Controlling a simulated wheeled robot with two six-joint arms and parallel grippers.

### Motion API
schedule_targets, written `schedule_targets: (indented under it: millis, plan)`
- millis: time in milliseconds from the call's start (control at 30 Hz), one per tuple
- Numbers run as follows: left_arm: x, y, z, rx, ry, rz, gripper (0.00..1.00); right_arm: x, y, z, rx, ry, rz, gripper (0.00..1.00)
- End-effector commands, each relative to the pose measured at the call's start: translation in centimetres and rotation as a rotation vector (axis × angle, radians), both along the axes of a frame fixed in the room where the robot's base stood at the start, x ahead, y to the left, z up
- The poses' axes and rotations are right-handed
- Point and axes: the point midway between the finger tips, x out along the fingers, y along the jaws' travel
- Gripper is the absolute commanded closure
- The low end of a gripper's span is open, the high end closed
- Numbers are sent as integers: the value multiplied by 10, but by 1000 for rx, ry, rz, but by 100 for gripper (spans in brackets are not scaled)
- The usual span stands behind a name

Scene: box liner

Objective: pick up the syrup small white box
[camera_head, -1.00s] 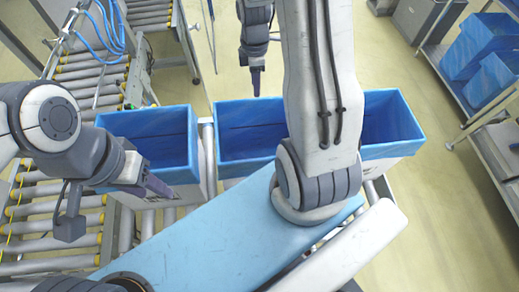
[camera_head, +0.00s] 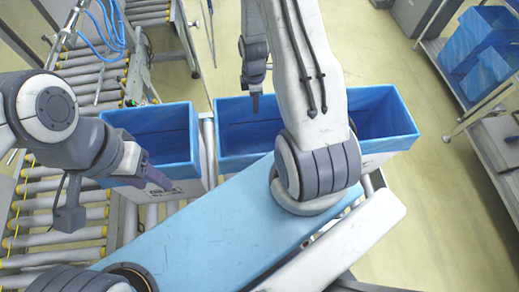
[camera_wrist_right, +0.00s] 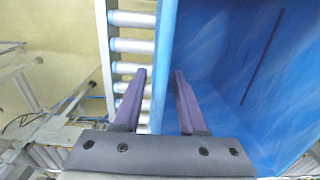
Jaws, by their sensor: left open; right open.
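Two white boxes with blue liners stand side by side in the head view: a smaller left box (camera_head: 205,160) and a wider right box (camera_head: 375,160). No syrup label is readable on either. My right gripper (camera_head: 255,103) is at the far rim of the wider box. In the right wrist view my right gripper (camera_wrist_right: 158,80) is open, with a blue-lined box wall (camera_wrist_right: 200,50) running between its fingers, one finger on each side. It does not grip the wall. My left gripper (camera_head: 158,178) is open at the near side of the smaller box. My right arm hides part of the wider box.
A roller conveyor (camera_head: 60,215) runs along the left. Rollers (camera_wrist_right: 133,45) also show beside the box in the right wrist view. A shelf with blue-lined boxes (camera_head: 485,45) stands at the far right. The yellow floor (camera_head: 415,200) at right is clear.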

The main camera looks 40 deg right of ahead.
Motion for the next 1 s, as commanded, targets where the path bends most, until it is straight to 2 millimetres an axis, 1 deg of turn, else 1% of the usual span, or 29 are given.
schedule_targets:
  millis: [100, 133, 167, 200, 233, 1000]
  plan:
    - [0, 0, 0, 0, 0, 0, 50, 0, 0, 0, 0, 0, 0, 59]
    - [0, 0, 0, 0, 0, 0, 50, 0, 0, 0, 0, 0, 0, 63]
    - [0, 0, 0, 0, 0, 0, 50, 0, 0, 0, 0, 0, 0, 74]
    - [0, 0, 0, 0, 0, 0, 50, 0, 0, 0, 0, 0, 0, 89]
    - [0, 0, 0, 0, 0, 0, 50, 0, 0, 0, 0, 0, 0, 100]
    - [0, 0, 0, 0, 0, 0, 50, 0, 0, 1, 0, 0, 0, 100]
